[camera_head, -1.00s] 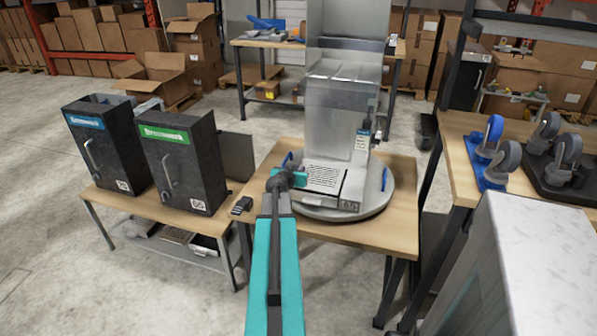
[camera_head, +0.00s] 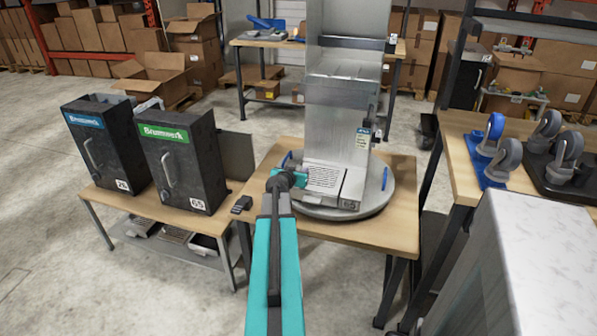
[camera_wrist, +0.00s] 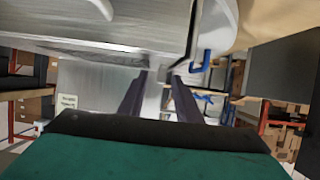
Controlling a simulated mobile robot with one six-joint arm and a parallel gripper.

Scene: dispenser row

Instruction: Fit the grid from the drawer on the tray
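The slotted light grid (camera_head: 324,180) shows at the front foot of a tall metal dispenser (camera_head: 337,130). I cannot tell how well the grid is seated. My gripper (camera_head: 303,178) is at the left edge of the grid, close to the dispenser foot. In the wrist view its two dark fingers (camera_wrist: 158,97) stand apart with pale background between them and a metal underside (camera_wrist: 100,50) just above. Nothing is clearly held. No open drawer is clearly visible.
The dispenser stands on a round turntable (camera_head: 372,203) with blue handles, on a wooden table (camera_head: 400,225). Two black units (camera_head: 180,160) stand on the left table. Castors (camera_head: 495,160) lie on the right bench. A pale block (camera_head: 545,235) fills the lower right.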

